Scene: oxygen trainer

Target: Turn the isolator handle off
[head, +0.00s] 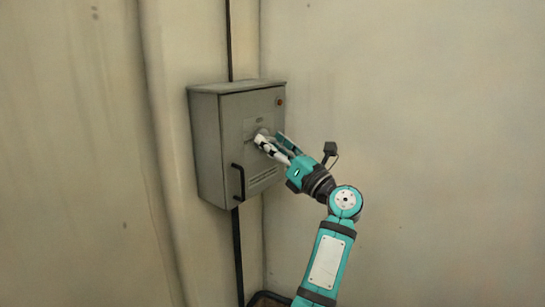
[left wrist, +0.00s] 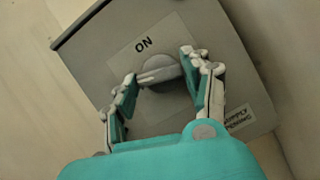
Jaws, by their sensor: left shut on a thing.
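The isolator handle (left wrist: 160,74) is a grey bar across a round knob on the front of a grey wall cabinet (head: 207,150). The word ON is printed on a pale plate (left wrist: 143,44) beside the knob. The bar lies roughly in line with the lettering. My left gripper (head: 266,138) is at the cabinet front; in the left wrist view its fingers (left wrist: 160,75) are shut on the handle, one at each end of the bar. The fingers hide much of the handle in the head view. My right gripper is not in view.
A black door pull (head: 238,182) stands out at the lower left, below my gripper. A black conduit (head: 229,40) runs above and below the cabinet. The wall to the right is bare.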

